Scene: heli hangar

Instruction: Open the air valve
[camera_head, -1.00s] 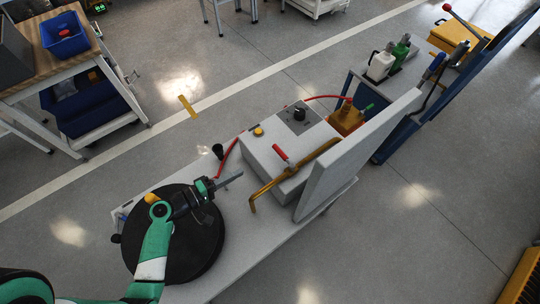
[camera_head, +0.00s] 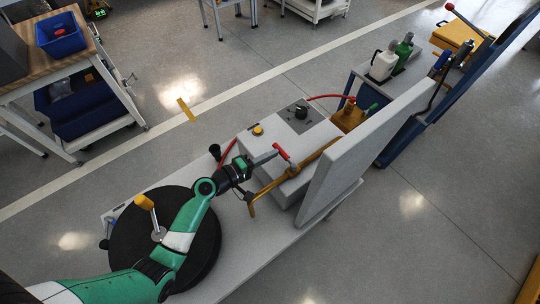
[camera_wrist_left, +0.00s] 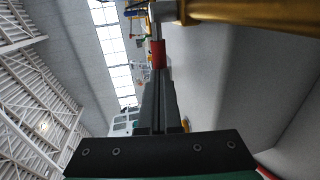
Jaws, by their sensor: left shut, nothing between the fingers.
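The air valve has a red lever handle (camera_head: 282,153) beside a brass pipe (camera_head: 318,157) on a light grey box. My left gripper (camera_head: 275,154) is shut, with its fingertips right at the red handle from the left; I cannot tell whether they touch. In the left wrist view the fingers (camera_wrist_left: 158,85) are closed together and point at the red handle (camera_wrist_left: 158,54), which lines up with their tips. The brass pipe (camera_wrist_left: 250,15) crosses the top right there. My right gripper is not in view.
A round black turntable (camera_head: 205,245) with a yellow-tipped lever (camera_head: 144,202) lies under my left arm. A grey upright panel (camera_head: 355,155) stands right of the pipe. A black knob (camera_head: 301,111) and a yellow button (camera_head: 257,130) sit on the box top. A red hose (camera_head: 227,155) runs behind.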

